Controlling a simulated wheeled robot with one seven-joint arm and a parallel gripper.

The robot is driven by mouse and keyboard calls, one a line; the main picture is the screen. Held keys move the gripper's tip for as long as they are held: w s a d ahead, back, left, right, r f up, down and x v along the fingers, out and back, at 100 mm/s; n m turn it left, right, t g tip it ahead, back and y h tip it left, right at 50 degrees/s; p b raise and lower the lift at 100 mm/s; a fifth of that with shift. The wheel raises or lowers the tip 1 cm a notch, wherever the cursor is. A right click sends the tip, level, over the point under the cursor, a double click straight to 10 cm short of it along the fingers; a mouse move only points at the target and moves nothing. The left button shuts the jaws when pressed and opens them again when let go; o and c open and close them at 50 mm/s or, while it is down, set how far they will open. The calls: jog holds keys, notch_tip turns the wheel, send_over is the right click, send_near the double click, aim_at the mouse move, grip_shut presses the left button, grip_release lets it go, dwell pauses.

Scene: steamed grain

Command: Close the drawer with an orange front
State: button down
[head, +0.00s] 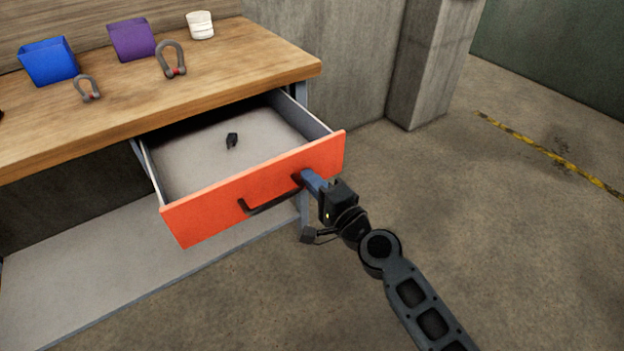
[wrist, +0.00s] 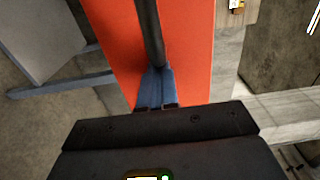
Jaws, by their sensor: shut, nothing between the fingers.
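The drawer with an orange front (head: 258,188) stands open beneath the wooden workbench top, in the middle of the head view. A dark bar handle (head: 262,207) runs along its front. A small black object (head: 232,140) lies inside on the drawer floor. My gripper (head: 306,177) is at the drawer front, close to the right end of the handle. In the wrist view the orange front (wrist: 190,45) fills the middle, with the handle (wrist: 150,30) running up from the fingertips. The blue fingers (wrist: 155,85) are shut together and empty. I cannot tell whether they touch the front.
On the workbench (head: 215,55) stand a blue bin (head: 49,62), a purple bin (head: 132,39), a white cup (head: 200,25) and two shackles (head: 171,59). A concrete pillar (head: 433,60) is behind right. The floor on the right is clear.

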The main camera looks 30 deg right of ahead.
jog(key=shift+w, duration=0.1)
jog(key=b, duration=0.7)
send_near(261, 139)
jog(key=w+r, duration=0.1)
jog(key=w, duration=0.2)
jog(key=w+r, duration=0.2)
jog(key=w, duration=0.1)
jog(key=w+r, duration=0.1)
jog(key=w, duration=0.2)
jog(key=shift+r, duration=0.3)
jog(key=shift+w+r, duration=0.1)
jog(key=shift+w, duration=0.45)
jog(key=shift+w+r, duration=0.1)
jog(key=shift+r, duration=0.2)
